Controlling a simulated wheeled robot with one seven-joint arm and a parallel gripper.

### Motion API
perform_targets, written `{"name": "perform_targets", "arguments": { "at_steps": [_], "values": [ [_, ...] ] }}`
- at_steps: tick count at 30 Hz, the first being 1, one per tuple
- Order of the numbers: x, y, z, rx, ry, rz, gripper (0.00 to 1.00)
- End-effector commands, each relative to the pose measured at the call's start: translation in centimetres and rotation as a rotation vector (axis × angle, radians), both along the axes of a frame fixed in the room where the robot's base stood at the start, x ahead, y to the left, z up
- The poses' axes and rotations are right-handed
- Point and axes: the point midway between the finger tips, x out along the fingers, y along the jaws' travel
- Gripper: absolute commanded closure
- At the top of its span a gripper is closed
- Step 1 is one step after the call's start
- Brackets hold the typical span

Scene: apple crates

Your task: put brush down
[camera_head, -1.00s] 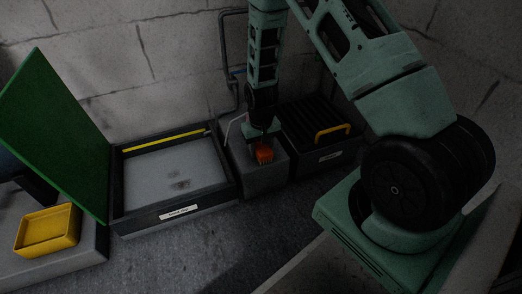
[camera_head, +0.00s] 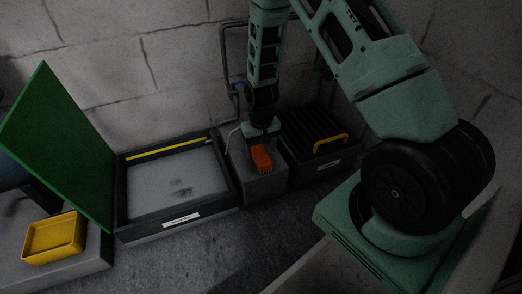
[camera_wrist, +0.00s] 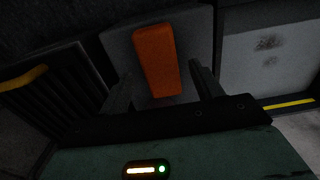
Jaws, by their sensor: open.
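The orange brush (camera_head: 262,158) rests on top of a grey block (camera_head: 262,187) between the shallow tray and the black ribbed crate. In the wrist view the brush (camera_wrist: 158,60) lies on the block's flat top, just beyond and between my fingers. My gripper (camera_head: 262,140) is above the back part of the block, pointing down. In the wrist view my gripper (camera_wrist: 163,85) is open, with a finger on each side of the brush's near end and a gap to each. The far side of the brush is hidden by my gripper in the head view.
A shallow tray (camera_head: 225,207) with dark smudges on its light floor and a yellow strip stands left. A green panel (camera_head: 65,140) leans up beside it. A yellow bin (camera_head: 54,238) is at far left. The black crate (camera_head: 318,165) has a yellow handle. A pipe runs along the wall.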

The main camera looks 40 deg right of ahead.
Motion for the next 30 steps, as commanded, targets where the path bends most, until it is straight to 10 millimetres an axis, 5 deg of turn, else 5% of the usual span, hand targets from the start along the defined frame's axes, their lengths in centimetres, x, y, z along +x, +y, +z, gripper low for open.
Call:
{"name": "perform_targets", "arguments": {
  "at_steps": [1,6,17,23,30],
  "values": [
    [0.0,0.0,1.9,-0.001,-0.002,0.000,0.35],
    [0.0,0.0,5.0,0.000,0.000,0.000,0.35],
    [0.1,1.1,8.6,0.008,-0.004,0.022,0.35],
    [-1.6,9.8,15.4,0.068,-0.024,0.205,0.35],
    [-10.9,21.0,25.0,0.110,-0.028,0.566,0.35]
  ]
}}
